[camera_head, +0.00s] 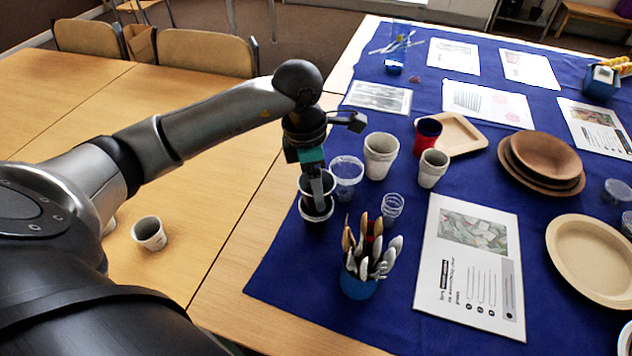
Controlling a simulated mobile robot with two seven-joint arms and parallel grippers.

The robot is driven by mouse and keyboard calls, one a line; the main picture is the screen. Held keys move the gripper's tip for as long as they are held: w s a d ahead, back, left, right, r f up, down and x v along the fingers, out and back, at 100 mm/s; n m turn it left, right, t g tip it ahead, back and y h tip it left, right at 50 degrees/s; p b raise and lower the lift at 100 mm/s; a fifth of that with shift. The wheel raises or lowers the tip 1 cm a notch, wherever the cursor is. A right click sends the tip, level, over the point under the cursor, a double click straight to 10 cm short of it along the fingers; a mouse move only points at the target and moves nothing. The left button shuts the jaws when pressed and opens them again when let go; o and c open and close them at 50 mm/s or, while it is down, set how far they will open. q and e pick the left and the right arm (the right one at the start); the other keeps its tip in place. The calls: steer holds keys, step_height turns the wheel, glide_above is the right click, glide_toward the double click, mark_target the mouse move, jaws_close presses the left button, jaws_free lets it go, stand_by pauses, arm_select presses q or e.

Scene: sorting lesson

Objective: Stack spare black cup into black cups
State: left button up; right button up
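Black cups (316,216) stand at the left edge of the blue cloth. Another dark cup rim, of the spare black cup (304,186), shows just above them. My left gripper (318,204) points down over this stack, and its fingers overlap the spare cup's wall. It appears shut on the spare cup, which sits in line with the lower cups and looks partly inside them. The fingers hide part of both cups, so I cannot tell how deep it sits. My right gripper is not in view.
A clear cup stack (347,172) stands close right of the gripper, with white cups (380,155) beyond. A blue holder of cutlery (358,286) is in front. A lone cup (149,233) stands on the wooden table (215,200), with bare wood around it.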

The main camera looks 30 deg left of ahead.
arm_select(q)
steer(key=shift+a+f+b, duration=0.15)
steer(key=shift+f+b, duration=0.25)
steer(key=shift+f, duration=0.1)
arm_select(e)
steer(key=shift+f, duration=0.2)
arm_select(q)
steer(key=o, duration=1.2)
steer(key=shift+c, duration=0.2)
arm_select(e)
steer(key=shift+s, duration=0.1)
arm_select(q)
steer(key=shift+r+p, duration=0.5)
steer(key=shift+r, duration=0.05)
step_height(320, 180, up, 12)
steer(key=p, duration=0.2)
steer(key=shift+s+a+r+p, duration=0.15)
steer(key=shift+s+a+p, duration=0.2)
steer(key=shift+s+a, duration=0.1)
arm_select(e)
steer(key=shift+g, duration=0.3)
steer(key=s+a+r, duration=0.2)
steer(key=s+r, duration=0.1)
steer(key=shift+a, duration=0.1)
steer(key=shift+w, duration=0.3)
